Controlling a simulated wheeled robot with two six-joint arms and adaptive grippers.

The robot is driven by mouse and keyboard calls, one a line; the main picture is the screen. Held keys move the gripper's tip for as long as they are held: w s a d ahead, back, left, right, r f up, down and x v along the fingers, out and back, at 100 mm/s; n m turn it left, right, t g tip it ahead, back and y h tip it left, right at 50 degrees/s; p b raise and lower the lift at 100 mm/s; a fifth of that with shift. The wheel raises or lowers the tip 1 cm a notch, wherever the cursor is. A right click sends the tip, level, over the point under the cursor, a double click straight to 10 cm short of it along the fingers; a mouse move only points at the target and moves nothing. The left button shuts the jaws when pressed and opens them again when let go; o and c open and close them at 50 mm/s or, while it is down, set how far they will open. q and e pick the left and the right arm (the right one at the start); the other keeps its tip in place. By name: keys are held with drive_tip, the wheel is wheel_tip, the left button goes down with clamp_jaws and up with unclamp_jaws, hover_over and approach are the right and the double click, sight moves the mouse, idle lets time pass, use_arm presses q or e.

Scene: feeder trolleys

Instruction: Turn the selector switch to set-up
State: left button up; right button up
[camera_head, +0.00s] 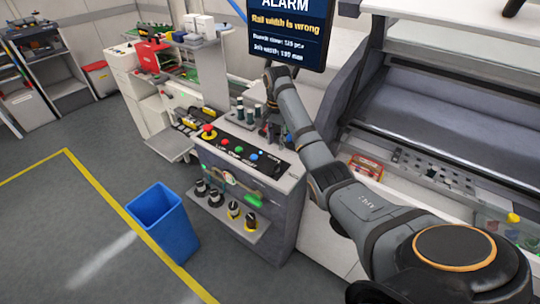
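My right arm reaches in from the lower right to the grey control cabinet (262,210). My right gripper (271,130) is dark and small, over the far right part of the cabinet top; its fingers are too small and dark to tell open from shut. The black control panel (240,152) on the cabinet carries a red mushroom button (208,131) at its left end and several coloured buttons, with a blue one (254,157) toward the right. The selector switch cannot be made out clearly, nor can its setting. My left gripper is not in view.
An alarm screen (288,35) reads "Rail width is wrong" above the cabinet. Several dark knob-like items stand on a front shelf (228,214). A blue bin (165,222) stands on the floor to the left. A machine with a sloped cover (440,115) is at right.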

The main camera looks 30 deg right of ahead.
sight(277, 164)
drive_tip(key=f+b, duration=0.1)
drive_tip(key=s+f+b, duration=0.1)
drive_tip(key=b, duration=0.1)
drive_tip(key=shift+s+f, duration=0.2)
drive_tip(key=shift+f, duration=0.1)
drive_tip(key=f+b, duration=0.3)
drive_tip(key=shift+w+f+b, duration=0.3)
drive_tip(key=shift+f, duration=0.1)
wheel_tip(277, 164, down, 3)
drive_tip(key=shift+s+f+p, duration=0.1)
drive_tip(key=shift+p, duration=0.2)
drive_tip(key=shift+f, duration=0.15)
drive_tip(key=shift+c, duration=0.8)
drive_tip(key=c, duration=0.5)
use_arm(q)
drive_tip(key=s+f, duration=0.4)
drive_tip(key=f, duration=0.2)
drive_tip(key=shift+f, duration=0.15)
use_arm(e)
clamp_jaws()
